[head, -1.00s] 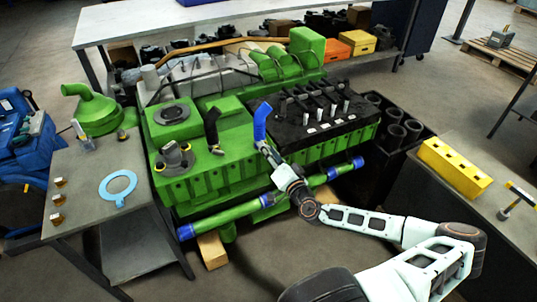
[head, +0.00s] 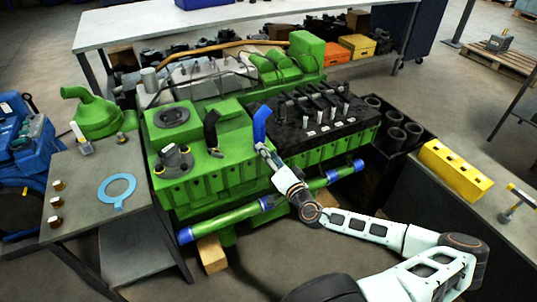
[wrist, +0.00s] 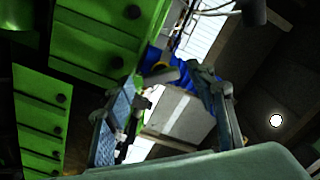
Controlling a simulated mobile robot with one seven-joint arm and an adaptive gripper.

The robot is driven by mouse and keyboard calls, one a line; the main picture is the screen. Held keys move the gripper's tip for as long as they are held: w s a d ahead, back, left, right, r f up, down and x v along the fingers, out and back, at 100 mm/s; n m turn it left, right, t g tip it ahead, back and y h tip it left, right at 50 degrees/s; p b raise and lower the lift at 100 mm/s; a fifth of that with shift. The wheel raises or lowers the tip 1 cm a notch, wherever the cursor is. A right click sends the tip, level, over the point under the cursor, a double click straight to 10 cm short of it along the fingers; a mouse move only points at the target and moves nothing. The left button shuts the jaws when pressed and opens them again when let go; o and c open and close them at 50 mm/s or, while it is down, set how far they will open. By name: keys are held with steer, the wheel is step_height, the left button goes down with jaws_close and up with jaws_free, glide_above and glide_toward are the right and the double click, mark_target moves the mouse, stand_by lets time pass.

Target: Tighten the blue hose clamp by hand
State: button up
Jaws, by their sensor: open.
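A blue hose (head: 260,124) stands up from the near edge of the green engine (head: 205,170), left of the black cylinder head. My gripper (head: 262,149) is at the foot of this hose, on its near side. In the wrist view my gripper's two fingers (wrist: 165,88) are apart. Blue material (wrist: 150,58) shows beyond and between them, with a small grey cylindrical part and a pale block (wrist: 180,115). The clamp itself cannot be clearly made out; the fingers and the small picture size hide its details.
A black hose (head: 211,130) stands on the engine to the left. A green pipe with blue bands (head: 268,203) runs along the engine's near side, below my wrist. A grey table (head: 85,190) is at left, and a yellow block (head: 455,170) lies on the right bench.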

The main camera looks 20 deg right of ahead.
steer(key=s, duration=1.2)
steer(key=shift+d, duration=0.2)
stand_by(0.6)
